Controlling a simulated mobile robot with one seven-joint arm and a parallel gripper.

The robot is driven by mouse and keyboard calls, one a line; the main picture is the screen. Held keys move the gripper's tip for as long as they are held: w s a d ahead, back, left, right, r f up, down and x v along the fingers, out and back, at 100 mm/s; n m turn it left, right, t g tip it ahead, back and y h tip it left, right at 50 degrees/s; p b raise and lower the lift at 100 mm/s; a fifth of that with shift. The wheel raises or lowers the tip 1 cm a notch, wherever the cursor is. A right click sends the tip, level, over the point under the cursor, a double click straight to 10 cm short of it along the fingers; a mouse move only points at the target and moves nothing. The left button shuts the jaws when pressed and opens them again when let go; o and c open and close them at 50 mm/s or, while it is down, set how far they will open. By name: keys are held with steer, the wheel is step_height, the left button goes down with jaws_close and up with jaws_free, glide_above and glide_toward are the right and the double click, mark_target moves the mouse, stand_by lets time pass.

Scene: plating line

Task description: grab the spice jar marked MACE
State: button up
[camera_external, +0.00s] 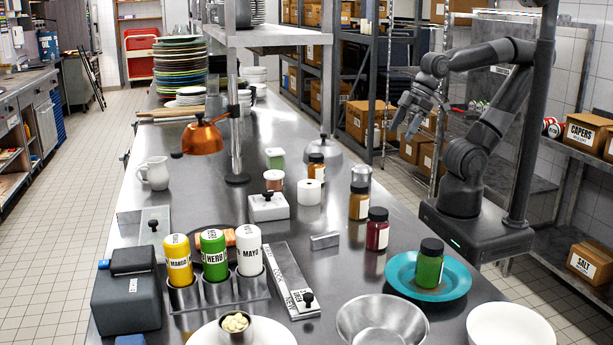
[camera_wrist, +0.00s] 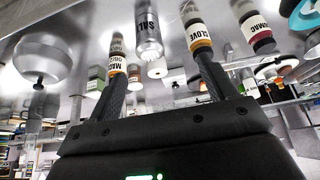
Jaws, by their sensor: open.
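In the wrist view, tilted nearly upside down, an orange-brown jar with a dark lid (camera_wrist: 117,48) has a white label that seems to read MACE; my finger covers part of it. It appears to be the orange-brown jar (camera_external: 316,170) farther back on the counter in the external view, where its label is too small to read. My gripper (camera_external: 403,132) is open and empty, raised above the counter's right side, apart from the jars. Its two fingers (camera_wrist: 160,68) show in the wrist view.
A steel shaker (camera_external: 361,175), a jar marked CLOVE (camera_wrist: 199,36) and a red jar (camera_external: 377,232) stand nearer along the counter (camera_external: 330,262). A green jar (camera_external: 430,266) stands on a teal plate (camera_external: 399,274). A steel dome (camera_external: 328,150) is behind the orange-brown jar.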

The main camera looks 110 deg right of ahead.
steer(key=w+d+m+g, duration=0.1)
steer(key=w+d, duration=0.2)
steer(key=w, duration=0.3)
steer(key=w+d+g, duration=0.2)
steer(key=w+d, duration=0.2)
steer(key=w, duration=0.1)
steer(key=m+g, duration=0.2)
steer(key=g, duration=0.1)
glide_above(318, 155)
steer(key=f, duration=0.6)
steer(key=shift+s+a+f, duration=0.15)
steer(key=shift+a+f, duration=0.05)
steer(key=shift+f, duration=0.05)
steer(key=shift+d+f, duration=0.2)
step_height(318, 155, down, 6)
steer(key=shift+r, duration=0.1)
steer(key=f, duration=0.5)
steer(key=shift+w+d, duration=0.15)
steer(key=shift+w, duration=0.25)
steer(key=shift+c, duration=0.4)
steer(key=shift+r, duration=0.1)
steer(key=c, duration=1.1)
steer(key=shift+r, duration=0.1)
steer(key=shift+c, duration=0.2)
